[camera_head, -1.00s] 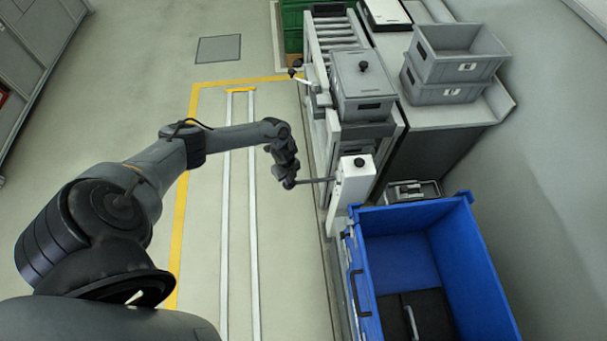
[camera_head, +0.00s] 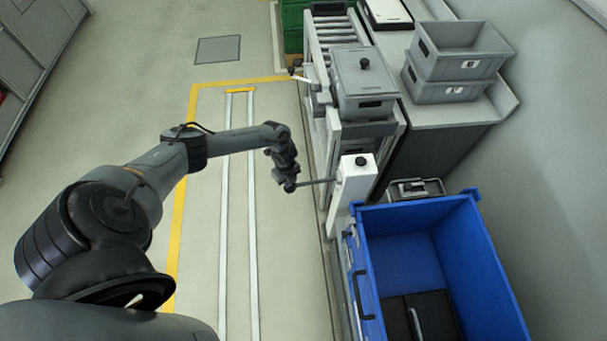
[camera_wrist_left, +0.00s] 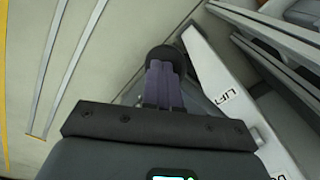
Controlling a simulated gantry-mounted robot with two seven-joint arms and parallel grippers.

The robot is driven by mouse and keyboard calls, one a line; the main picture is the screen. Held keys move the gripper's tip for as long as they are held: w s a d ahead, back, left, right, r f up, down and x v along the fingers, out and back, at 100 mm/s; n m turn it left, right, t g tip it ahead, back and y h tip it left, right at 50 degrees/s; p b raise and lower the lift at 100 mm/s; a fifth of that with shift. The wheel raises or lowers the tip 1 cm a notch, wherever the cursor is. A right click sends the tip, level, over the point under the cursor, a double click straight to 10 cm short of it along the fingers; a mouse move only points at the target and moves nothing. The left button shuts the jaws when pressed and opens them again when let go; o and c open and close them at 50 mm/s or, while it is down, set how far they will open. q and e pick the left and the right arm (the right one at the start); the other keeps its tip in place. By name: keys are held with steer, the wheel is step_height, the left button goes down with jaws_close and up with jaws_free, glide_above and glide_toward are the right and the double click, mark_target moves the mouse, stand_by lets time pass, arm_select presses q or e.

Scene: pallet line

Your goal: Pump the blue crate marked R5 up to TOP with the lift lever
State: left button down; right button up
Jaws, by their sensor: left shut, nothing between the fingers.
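The blue crate (camera_head: 365,241) stands at the lower right in the head view, open at the top; no R5 mark is readable. The lift lever (camera_head: 322,181) is a thin rod sticking out left from a white post (camera_head: 355,188) with a black knob on top. My left gripper (camera_head: 290,186) is at the lever's outer end. In the left wrist view, the shut fingers (camera_wrist_left: 163,88) point at the lever's dark round end (camera_wrist_left: 165,58), seemingly against it; exact contact is unclear. The post (camera_wrist_left: 222,85) there reads LIFT. My right gripper is out of view.
A lidded grey box (camera_head: 362,85) stands on the roller conveyor (camera_head: 330,35) behind the post. Grey bins (camera_head: 455,65) are stacked on a bench to the right. A dark panel with a handle (camera_head: 420,315) lies inside the crate. The floor left of the post is clear.

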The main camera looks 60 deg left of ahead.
arm_select(q)
step_height(320, 180, up, 11)
steer(key=p, duration=0.9)
steer(key=shift+w+d+f+p, duration=0.2)
steer(key=shift+w+d+p, duration=0.1)
steer(key=shift+w, duration=0.15)
steer(key=shift+f, duration=0.15)
steer(key=f+b, duration=0.3)
steer(key=shift+s+a+f, duration=0.2)
steer(key=shift+s, duration=0.05)
stand_by(0.5)
